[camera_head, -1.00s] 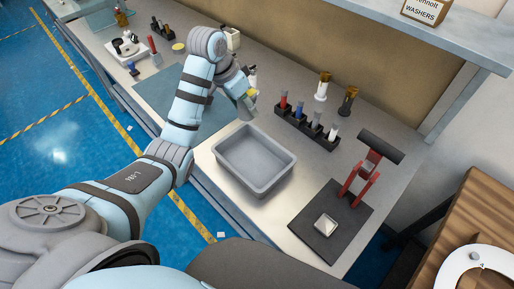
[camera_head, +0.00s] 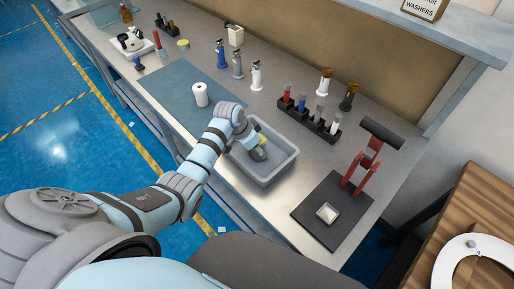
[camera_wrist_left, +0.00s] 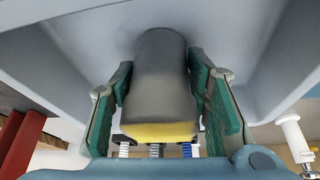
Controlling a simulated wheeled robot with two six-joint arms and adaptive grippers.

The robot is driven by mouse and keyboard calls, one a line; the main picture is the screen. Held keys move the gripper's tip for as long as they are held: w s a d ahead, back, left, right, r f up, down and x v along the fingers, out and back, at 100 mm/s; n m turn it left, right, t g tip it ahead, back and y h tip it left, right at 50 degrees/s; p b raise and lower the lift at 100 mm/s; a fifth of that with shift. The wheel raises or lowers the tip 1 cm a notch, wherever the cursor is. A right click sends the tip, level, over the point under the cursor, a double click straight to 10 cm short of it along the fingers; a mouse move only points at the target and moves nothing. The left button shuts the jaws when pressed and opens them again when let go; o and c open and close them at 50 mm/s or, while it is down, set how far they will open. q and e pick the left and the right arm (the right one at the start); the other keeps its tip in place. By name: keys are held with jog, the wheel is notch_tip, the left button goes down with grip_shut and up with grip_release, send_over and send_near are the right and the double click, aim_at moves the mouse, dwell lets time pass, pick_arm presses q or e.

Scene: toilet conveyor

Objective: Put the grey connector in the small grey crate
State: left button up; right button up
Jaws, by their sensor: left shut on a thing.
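The small grey crate (camera_head: 276,172) stands on the steel bench in the head view. My left gripper (camera_head: 259,149) reaches down into it and is shut on the grey connector (camera_head: 260,155). In the left wrist view the connector (camera_wrist_left: 160,80) is a dark grey rounded piece with a yellow end, between the two green finger pads (camera_wrist_left: 160,92). The crate's pale inside (camera_wrist_left: 245,35) fills the space behind it. I cannot tell whether the connector touches the crate floor. My right gripper is not in view.
A black rack (camera_head: 308,122) with several coloured pieces stands behind the crate. A red press (camera_head: 367,160) on a dark plate is to the right. A white roll (camera_head: 200,94) stands on the blue mat (camera_head: 180,88) to the left, with clear mat around it.

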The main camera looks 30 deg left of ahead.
pick_arm(q)
jog(key=shift+w, duration=0.25)
jog(key=o, duration=1.3)
jog(key=shift+f, duration=0.1)
jog(key=shift+c, duration=0.2)
jog(key=shift+s, duration=0.1)
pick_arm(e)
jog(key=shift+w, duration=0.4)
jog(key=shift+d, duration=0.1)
pick_arm(q)
jog(key=shift+a+r, duration=0.1)
jog(key=shift+r, duration=0.4)
jog(key=p+v, duration=0.2)
jog(key=v, duration=0.9)
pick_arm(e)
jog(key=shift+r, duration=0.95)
pick_arm(q)
jog(key=shift+s+r, duration=0.1)
jog(key=shift+s, duration=0.05)
